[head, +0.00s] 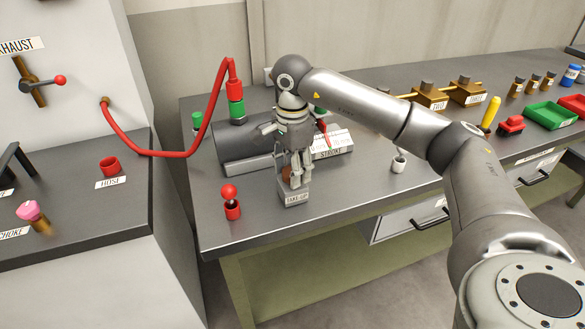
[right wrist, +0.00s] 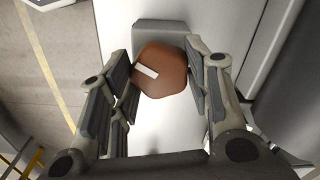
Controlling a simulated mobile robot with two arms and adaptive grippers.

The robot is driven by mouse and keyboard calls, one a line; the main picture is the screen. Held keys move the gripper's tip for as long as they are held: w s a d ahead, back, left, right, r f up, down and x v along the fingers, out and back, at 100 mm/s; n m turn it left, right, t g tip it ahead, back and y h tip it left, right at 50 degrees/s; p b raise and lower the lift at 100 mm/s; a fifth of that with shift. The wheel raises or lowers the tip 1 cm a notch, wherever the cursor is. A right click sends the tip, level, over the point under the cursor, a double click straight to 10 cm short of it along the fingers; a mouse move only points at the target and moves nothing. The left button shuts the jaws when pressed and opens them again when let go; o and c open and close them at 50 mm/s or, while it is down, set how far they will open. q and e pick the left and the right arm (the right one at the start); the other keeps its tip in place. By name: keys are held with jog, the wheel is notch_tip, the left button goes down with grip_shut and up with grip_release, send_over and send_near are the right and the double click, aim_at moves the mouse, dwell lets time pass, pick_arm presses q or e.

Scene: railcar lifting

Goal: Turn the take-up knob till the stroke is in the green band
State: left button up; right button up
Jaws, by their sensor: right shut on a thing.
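The take-up knob (right wrist: 163,72) is brown with several flat sides and a white mark, in the right wrist view. It sits on a grey block labelled TAKE-UP (head: 294,198) at the bench's front edge. My right gripper (head: 293,178) points down over the block in the head view, shut on the knob. In the right wrist view its fingers (right wrist: 165,82) stand on either side of the knob. The stroke gauge (head: 333,146), labelled STROKE, is behind to the right. Its red pointer shows, but the gripper and arm partly cover the gauge, and I cannot make out the green band. My left gripper is not in view.
A red hose (head: 190,152) runs from the left cabinet to a red and green fitting (head: 236,103). A red-topped item (head: 231,203) stands left of the knob, a small white cup (head: 399,163) right. Green (head: 551,115) and red trays lie far right.

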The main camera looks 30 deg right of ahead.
jog(key=shift+w+r, duration=0.1)
jog(key=shift+r, duration=0.05)
jog(key=o, duration=1)
notch_tip(320, 180, up, 12)
jog(key=shift+f, duration=0.1)
dwell(0.5)
